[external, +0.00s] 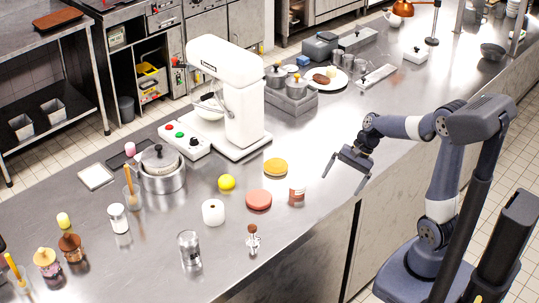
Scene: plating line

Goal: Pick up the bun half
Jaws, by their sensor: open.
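A round golden-yellow disc, which looks like the bun half (275,167), lies flat on the steel counter (330,235) in front of the white mixer. My gripper (343,184) is open and empty, to the right of the disc and clear of it. Its two fingers point down over the counter near its front edge. Nothing hides the disc.
A pink patty-like disc (258,199) and a small brown-labelled jar (297,194) lie near the golden disc. A lemon (227,182) and a white roll (213,212) sit to the left. The white mixer (228,95) stands tall behind. The counter right of the jar is clear.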

